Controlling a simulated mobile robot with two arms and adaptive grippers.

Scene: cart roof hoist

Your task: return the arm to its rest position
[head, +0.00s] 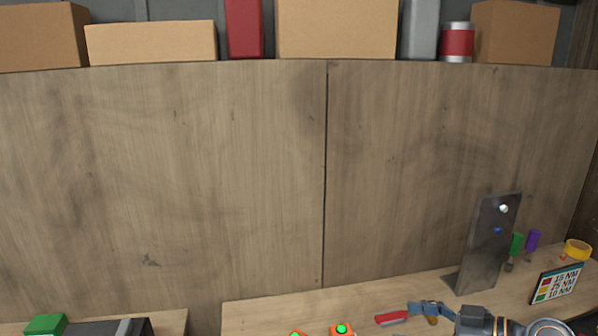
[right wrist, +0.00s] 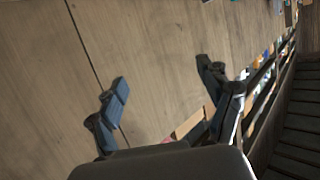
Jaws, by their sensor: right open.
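My right gripper (right wrist: 162,80) shows in the right wrist view. Its two dark blue-grey fingers are spread apart with nothing between them. Behind them is a wooden panel (right wrist: 160,35) with a dark seam. In the head view a grey and black part with orange marks shows at the bottom right edge; it is cut off, and I cannot tell whether it belongs to my right arm. My left gripper is not in view.
The tall wooden panel (head: 160,170) fills the head view, with boxes (head: 337,28) along its top. A workbench (head: 260,317) below holds an upright metal plate (head: 487,245), a torque sign (head: 556,284), yellow tape (head: 577,250) and orange pieces with green tops (head: 342,330).

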